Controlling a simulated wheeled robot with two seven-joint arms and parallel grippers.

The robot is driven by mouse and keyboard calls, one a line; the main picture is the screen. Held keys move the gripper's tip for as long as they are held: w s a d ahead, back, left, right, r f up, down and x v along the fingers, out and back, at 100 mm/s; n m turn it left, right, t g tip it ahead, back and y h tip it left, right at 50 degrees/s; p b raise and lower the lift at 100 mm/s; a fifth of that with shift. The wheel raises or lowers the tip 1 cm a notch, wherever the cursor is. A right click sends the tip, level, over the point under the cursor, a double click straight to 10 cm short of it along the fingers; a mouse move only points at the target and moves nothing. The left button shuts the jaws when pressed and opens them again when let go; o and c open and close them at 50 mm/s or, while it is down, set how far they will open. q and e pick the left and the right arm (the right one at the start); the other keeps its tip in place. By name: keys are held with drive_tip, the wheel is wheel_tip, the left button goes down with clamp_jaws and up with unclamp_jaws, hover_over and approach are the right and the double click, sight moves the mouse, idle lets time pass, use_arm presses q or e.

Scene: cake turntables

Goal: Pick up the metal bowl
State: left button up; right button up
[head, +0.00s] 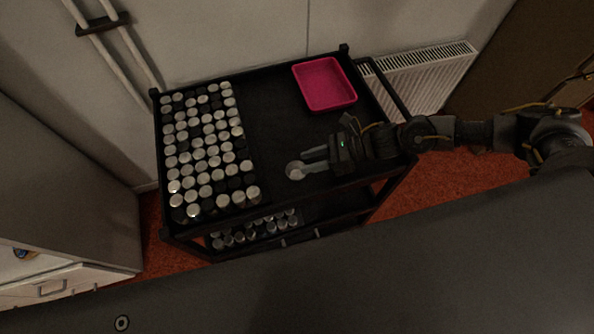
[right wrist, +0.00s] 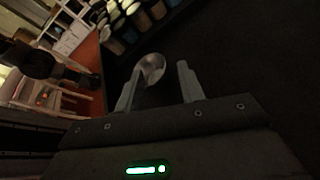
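The small round metal bowl (head: 295,171) sits near the front edge of the black cart's top, just left of my right gripper's fingertips. My right gripper (head: 312,161) reaches in from the right with its fingers apart. In the right wrist view the shiny bowl (right wrist: 152,67) shows at the fingertips, between the fingers of the right gripper (right wrist: 161,72). It looks close to the left finger, with a dark gap to the right finger. I cannot tell whether the left finger touches it. My left gripper is not in view.
Many silver-and-black cylinders (head: 205,150) stand in rows on the left half of the black cart (head: 265,120). A pink tray (head: 325,84) lies at the back right. The cart top between them is clear. A white radiator (head: 425,75) stands behind.

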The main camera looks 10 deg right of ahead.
drive_tip(key=shift+x, duration=1.15)
drive_tip(key=shift+a+f, duration=0.1)
drive_tip(key=shift+a, duration=0.05)
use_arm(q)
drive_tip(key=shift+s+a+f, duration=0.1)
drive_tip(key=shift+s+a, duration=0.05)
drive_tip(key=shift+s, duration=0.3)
use_arm(e)
clamp_jaws()
wheel_tip(320, 180, up, 4)
drive_tip(key=p, duration=0.3)
drive_tip(key=shift+a, duration=0.2)
use_arm(q)
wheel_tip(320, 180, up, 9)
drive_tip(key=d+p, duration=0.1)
drive_tip(key=p, duration=0.5)
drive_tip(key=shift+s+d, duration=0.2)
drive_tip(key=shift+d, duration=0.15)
use_arm(e)
drive_tip(key=s+a+r, duration=0.2)
drive_tip(key=a+r, duration=0.1)
drive_tip(key=a, duration=0.1)
drive_tip(key=s+a+r, duration=0.2)
drive_tip(key=a+r, duration=0.1)
drive_tip(key=a, duration=0.1)
drive_tip(key=s+a+r, duration=0.2)
drive_tip(key=a+r, duration=0.1)
drive_tip(key=a, duration=0.1)
drive_tip(key=shift+a, duration=0.15)
